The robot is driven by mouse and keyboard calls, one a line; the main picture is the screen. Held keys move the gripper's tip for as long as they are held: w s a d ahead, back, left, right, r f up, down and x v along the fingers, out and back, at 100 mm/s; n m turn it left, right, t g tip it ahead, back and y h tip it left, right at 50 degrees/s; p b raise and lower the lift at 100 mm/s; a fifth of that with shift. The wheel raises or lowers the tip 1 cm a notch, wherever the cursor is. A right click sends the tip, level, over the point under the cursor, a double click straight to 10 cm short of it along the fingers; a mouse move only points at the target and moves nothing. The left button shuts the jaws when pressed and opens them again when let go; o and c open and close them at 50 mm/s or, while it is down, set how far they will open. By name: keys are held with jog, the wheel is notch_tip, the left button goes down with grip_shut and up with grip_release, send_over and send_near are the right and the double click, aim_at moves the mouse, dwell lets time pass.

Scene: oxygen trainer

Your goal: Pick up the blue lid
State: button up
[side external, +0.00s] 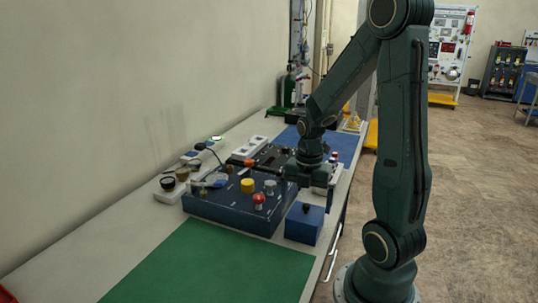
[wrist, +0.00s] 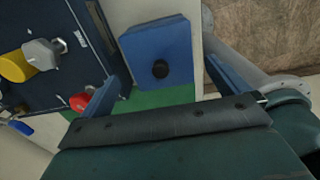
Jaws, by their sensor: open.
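The blue lid (side external: 312,215) has a black knob and sits level on a blue box (side external: 302,232) at the table's right edge. In the wrist view the lid (wrist: 143,43) shows from above as a blue square, with its black knob (wrist: 160,69) towards the near side. My gripper (side external: 317,190) is above the lid in the side view, apart from it as far as I can tell. In the wrist view my gripper (wrist: 162,70) has its two blue fingers spread, one on each side of the lid, with nothing held between them.
A dark blue panel (side external: 225,207) with a yellow knob (side external: 247,185) and a red knob (side external: 259,198) stands close left of the box. A green mat (side external: 215,265) lies bare in front. The floor (side external: 465,190) drops away to the right.

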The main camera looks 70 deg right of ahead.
aim_at(306, 212)
jog(key=shift+f, duration=0.1)
jog(key=shift+d+f, duration=0.1)
jog(key=shift+f, duration=2.4)
jog(key=c, duration=0.9)
